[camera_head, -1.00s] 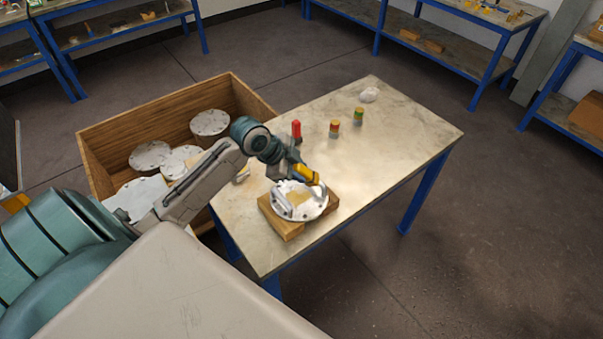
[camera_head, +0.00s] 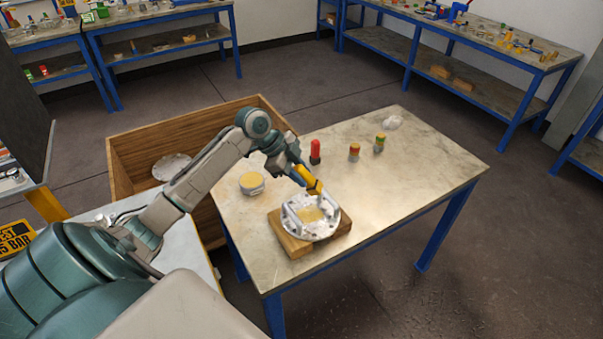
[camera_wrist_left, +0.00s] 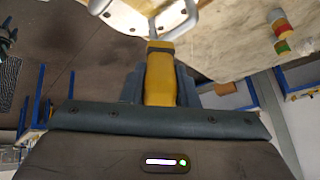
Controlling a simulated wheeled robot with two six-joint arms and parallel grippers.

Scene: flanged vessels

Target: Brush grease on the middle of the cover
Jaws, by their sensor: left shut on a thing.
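The cover (camera_head: 325,230) is a round grey metal plate with bolt holes and handles, lying on wooden blocks (camera_head: 292,246) on the table. A yellowish patch (camera_head: 311,214) shows on its middle. My left gripper (camera_head: 297,168) is above the cover's far side, shut on a yellow-handled brush (camera_head: 314,187) that points down at the cover. In the left wrist view the brush (camera_wrist_left: 159,80) sits between the fingers, and part of the cover (camera_wrist_left: 120,15) shows beyond it. Whether the brush tip touches the cover is unclear. A tin with yellowish contents (camera_head: 252,183) stands left of the cover. My right gripper is out of view.
A red-topped item (camera_head: 315,152), two banded cylinders (camera_head: 354,152) (camera_head: 380,143) and a white crumpled lump (camera_head: 392,122) stand along the table's far side. The table's right part (camera_head: 430,165) is clear. A wooden crate (camera_head: 130,142) with a round plate (camera_head: 171,167) stands to the left.

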